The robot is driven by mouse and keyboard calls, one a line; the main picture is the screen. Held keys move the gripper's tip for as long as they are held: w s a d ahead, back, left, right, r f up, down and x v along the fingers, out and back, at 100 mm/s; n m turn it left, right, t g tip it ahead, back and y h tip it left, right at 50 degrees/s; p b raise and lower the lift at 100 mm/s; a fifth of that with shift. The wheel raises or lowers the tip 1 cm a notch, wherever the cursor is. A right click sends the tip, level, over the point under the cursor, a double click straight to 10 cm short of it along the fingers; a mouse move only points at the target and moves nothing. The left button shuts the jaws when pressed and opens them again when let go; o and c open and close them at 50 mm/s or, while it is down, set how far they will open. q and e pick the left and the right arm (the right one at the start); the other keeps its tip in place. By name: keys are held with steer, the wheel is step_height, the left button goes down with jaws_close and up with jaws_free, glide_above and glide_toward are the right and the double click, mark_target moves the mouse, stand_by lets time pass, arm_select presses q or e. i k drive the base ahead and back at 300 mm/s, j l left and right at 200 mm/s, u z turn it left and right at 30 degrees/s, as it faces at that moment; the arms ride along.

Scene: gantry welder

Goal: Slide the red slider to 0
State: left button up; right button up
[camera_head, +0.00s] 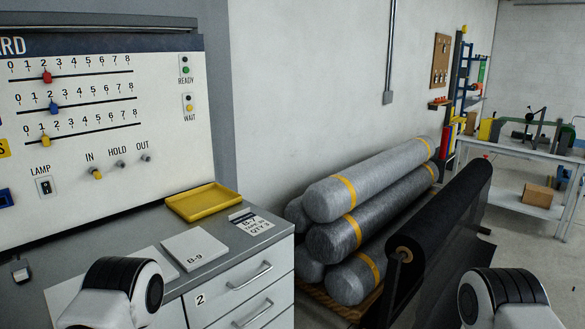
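The red slider (47,77) sits on the top horizontal track of a white control board (110,160) at the left of the head view. The track's scale (88,63) runs from 0 at the left to 8 at the right. The red slider stands close to the 2 mark, to the right of 0. Only rounded white and black links of my two arms show at the bottom edge, one at lower left and one at lower right. Neither gripper is in view, and nothing touches the slider.
A blue slider (54,108) and a yellow slider (45,140) sit on the tracks below. A yellow tray (204,201) rests on the grey cabinet (240,260) in front of the board. Large wrapped rolls (370,190) are stacked to the right.

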mark_target(46, 76)
steer(key=u, duration=1.3)
